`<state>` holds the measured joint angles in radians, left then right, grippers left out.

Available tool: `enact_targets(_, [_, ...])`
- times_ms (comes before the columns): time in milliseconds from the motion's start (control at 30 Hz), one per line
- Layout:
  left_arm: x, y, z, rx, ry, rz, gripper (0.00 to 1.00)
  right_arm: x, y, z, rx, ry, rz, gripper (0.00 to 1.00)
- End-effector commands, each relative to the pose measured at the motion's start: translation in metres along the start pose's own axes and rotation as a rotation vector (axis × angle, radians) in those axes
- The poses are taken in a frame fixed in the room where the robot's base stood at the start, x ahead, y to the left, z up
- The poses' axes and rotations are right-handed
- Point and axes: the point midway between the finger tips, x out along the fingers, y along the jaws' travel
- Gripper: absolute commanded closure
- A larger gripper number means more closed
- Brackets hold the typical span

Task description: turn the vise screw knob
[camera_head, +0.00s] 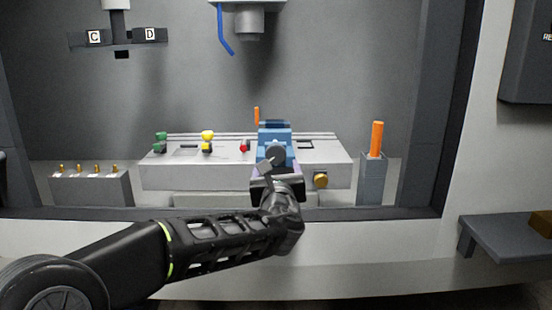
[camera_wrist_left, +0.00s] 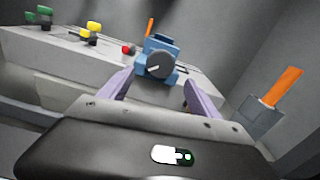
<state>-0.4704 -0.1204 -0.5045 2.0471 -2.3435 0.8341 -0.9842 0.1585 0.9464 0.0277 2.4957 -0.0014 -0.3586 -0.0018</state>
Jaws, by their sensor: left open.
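The blue vise (camera_head: 274,133) stands on the right part of the grey bench; it also shows in the left wrist view (camera_wrist_left: 161,46). Its screw knob (camera_wrist_left: 154,66) is a dark grey disc with a pale line, facing my left wrist camera. The knob shows in the head view too (camera_head: 277,154), partly behind my wrist. My left gripper (camera_wrist_left: 158,80) is open, with one purple finger on each side of the knob in the picture. The fingers look apart from the knob, and contact does not show. In the head view my left gripper (camera_head: 276,172) is mostly hidden by my wrist. My right gripper is not in view.
The grey bench (camera_head: 215,177) carries green, yellow and red knobs to the left. A gold knob (camera_head: 320,180) is on its front. An orange rod stands in a grey post (camera_head: 371,183) at right. A blue hose (camera_head: 225,38) hangs above. A shelf (camera_head: 505,236) is at far right.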

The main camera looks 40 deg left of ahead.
Motion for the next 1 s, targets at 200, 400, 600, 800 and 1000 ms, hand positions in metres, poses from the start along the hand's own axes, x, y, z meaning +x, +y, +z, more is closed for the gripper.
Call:
enact_targets(200, [0.019,0.000,0.000,0.001,-0.001,0.001,0.28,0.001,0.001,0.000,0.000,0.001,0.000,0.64])
enact_targets(400, [0.051,0.000,-0.001,0.002,-0.001,0.002,0.28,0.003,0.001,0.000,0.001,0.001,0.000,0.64])
enact_targets(600, [0.073,0.000,0.000,0.001,-0.001,0.001,0.28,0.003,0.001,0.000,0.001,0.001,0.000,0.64])
enact_targets(800, [0.077,0.001,0.001,-0.002,-0.001,0.000,0.28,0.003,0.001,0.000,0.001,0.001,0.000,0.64])
enact_targets(1000, [0.077,0.000,0.001,-0.002,-0.001,0.000,0.34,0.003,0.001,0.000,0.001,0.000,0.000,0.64])
